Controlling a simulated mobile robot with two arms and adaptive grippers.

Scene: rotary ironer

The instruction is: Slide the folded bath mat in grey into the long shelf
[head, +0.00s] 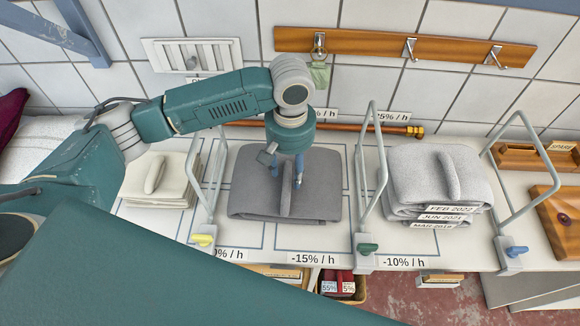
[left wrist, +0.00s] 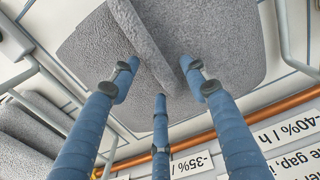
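The grey folded bath mat (head: 250,190) lies flat on the white surface above the -15% / h label, with a raised ridge along its middle. It fills the upper part of the left wrist view (left wrist: 220,35). My left gripper (head: 290,183) points down over the mat. In the left wrist view its three blue fingers (left wrist: 160,80) are spread around the ridge, with gaps visible beside it, so it looks open. My right gripper is out of view. I cannot tell which part is the long shelf.
A cream folded stack (head: 160,183) is left of the mat; a lighter grey labelled stack (head: 435,175) is right. Metal hoop dividers (head: 371,185) stand between the bays. A copper pipe (head: 370,128) runs behind. Wooden trays (head: 535,157) are at far right.

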